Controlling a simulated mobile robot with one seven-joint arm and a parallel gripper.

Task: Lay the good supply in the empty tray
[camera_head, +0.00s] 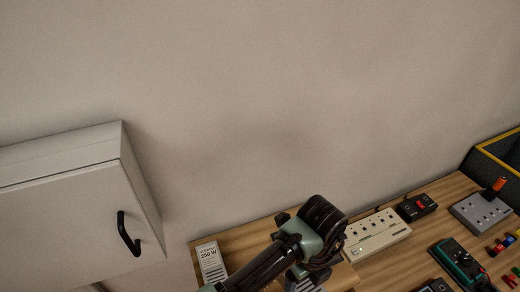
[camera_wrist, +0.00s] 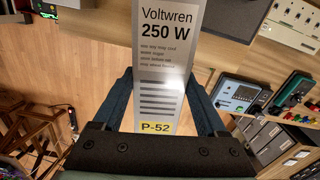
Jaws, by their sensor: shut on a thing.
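A light grey power supply marked Voltwren 250 W (camera_wrist: 165,75), with a yellow P-52 label, sits between the dark fingers of my gripper (camera_wrist: 160,88) in the wrist view. My gripper is shut on it. In the head view my wrist (camera_head: 318,232) is over the left part of the bench and hides most of what is below it; a slotted grey edge shows under it. Another pale unit marked 250 W (camera_head: 210,263) is at the bench's left end. I cannot make out an empty tray, nor whether the held supply is the good one.
The wooden bench (camera_head: 255,237) runs along the wall. A cream socket box (camera_head: 377,232), a black unit (camera_head: 416,207), a grey box (camera_head: 480,212) and a green meter (camera_head: 458,262) stand to the right. A white cabinet (camera_head: 70,215) with a black handle hangs at left.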

